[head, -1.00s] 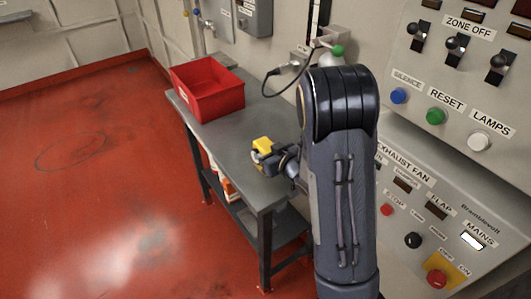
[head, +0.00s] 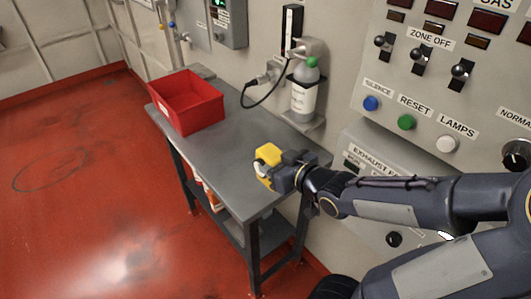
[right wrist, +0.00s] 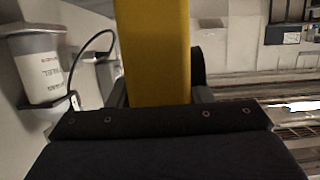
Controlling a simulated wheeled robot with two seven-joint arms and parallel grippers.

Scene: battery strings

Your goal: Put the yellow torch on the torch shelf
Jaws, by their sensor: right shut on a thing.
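The yellow torch (head: 268,154) is in my right gripper (head: 272,168), above the near end of the grey table in the head view. In the right wrist view the torch (right wrist: 155,50) stands out large between the two fingers and runs up out of the frame. The right gripper is shut on it. Part of the torch is hidden by the fingers. I cannot make out a torch shelf for certain; a small ledge (head: 318,121) on the wall carries a bottle. My left gripper is not in view.
A red bin (head: 188,103) stands at the table's far end. The grey table (head: 212,150) is clear between bin and gripper. A grey bottle with a green cap (head: 304,88) stands at the wall. A control panel (head: 440,90) with switches and buttons is on the right.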

